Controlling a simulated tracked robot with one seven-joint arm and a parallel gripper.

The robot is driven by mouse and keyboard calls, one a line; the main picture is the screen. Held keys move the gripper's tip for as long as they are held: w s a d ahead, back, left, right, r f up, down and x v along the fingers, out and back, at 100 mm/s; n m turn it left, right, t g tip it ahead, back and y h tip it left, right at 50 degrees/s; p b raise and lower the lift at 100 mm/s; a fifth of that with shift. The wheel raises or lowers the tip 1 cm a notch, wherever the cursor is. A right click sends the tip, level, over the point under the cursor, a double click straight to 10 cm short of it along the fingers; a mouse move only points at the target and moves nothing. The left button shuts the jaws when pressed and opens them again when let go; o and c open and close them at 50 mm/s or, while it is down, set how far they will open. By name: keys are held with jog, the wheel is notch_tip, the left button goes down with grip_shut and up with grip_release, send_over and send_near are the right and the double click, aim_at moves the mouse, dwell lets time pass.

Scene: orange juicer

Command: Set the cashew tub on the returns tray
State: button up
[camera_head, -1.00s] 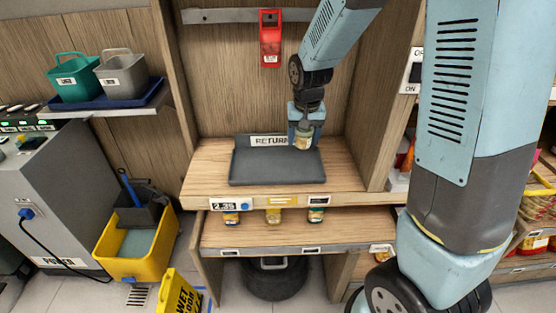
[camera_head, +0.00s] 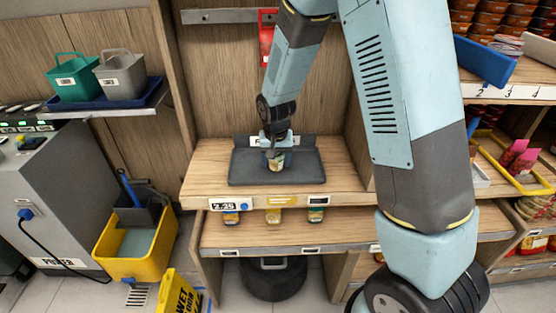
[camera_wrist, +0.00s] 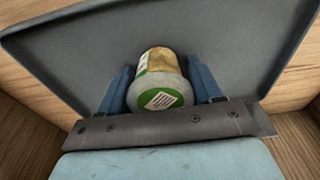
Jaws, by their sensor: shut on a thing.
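The returns tray (camera_head: 245,169) is a dark grey tray with a raised back on the upper wooden shelf. It fills much of the wrist view (camera_wrist: 210,30). My gripper (camera_head: 276,155) is over the tray, shut on a small tub (camera_head: 276,164) with a yellowish label. In the wrist view the tub (camera_wrist: 158,72) sits between the two blue fingers (camera_wrist: 158,90), showing a white and green end with a barcode label. I cannot read its name, and I cannot tell whether its base touches the tray.
A red holder (camera_head: 266,45) hangs on the back wall, partly behind my arm. Wooden side panels flank the shelf. The tray around the tub looks clear.

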jog(key=shift+f, duration=0.15)
jog(key=o, duration=1.1)
jog(key=shift+o, duration=0.2)
